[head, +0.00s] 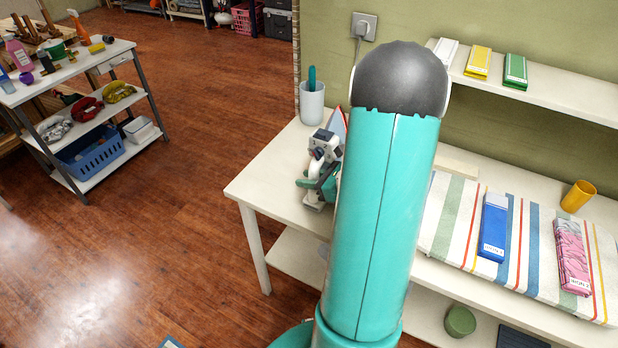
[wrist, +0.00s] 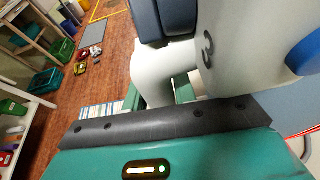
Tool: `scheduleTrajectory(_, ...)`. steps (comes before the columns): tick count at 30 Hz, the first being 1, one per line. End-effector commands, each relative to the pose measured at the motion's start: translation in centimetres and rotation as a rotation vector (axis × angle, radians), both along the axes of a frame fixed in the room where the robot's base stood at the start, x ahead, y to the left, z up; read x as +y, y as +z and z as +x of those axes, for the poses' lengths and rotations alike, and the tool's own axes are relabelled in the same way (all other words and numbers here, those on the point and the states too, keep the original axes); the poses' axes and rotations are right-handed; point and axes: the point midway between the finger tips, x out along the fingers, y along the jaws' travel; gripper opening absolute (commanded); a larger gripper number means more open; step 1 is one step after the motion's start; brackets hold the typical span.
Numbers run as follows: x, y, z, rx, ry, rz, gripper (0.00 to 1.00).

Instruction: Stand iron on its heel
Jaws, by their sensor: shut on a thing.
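The iron (wrist: 225,75) fills much of the wrist view as a pale body with a dark grey part, a "3" marking and a blue round part at the right edge. My gripper (head: 318,184) is shut on it at the left end of the white worktable (head: 262,185). In the head view my arm hides much of this spot, and pale, dark and blue parts show beside the teal ones. I cannot tell from these views how the iron is tilted or whether its heel touches the tabletop.
A striped cloth (head: 458,218) on the table bears a blue folded item (head: 494,225) and a pink patterned one (head: 571,255). A yellow cup (head: 578,196) stands behind them. A pale cup (head: 312,102) stands at the back left. A shelf (head: 560,98) runs along the wall beside an outlet (head: 363,26).

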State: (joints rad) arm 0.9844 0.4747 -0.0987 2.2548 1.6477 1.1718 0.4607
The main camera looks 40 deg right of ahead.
Motion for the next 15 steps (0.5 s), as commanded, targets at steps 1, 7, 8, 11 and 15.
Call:
scheduleTrajectory(1, -0.08, 0.17, 0.07, -0.004, 0.001, -0.004, 0.00)
scheduleTrajectory(7, -0.06, 0.16, 0.06, -0.004, 0.001, -0.003, 0.00)
scheduleTrajectory(8, -0.06, 0.16, 0.06, -0.004, 0.001, -0.003, 0.00)
scheduleTrajectory(11, -0.05, 0.13, 0.04, -0.003, 0.000, -0.003, 0.47)
scheduleTrajectory(15, -0.03, 0.09, 0.03, -0.001, 0.000, -0.001, 0.53)
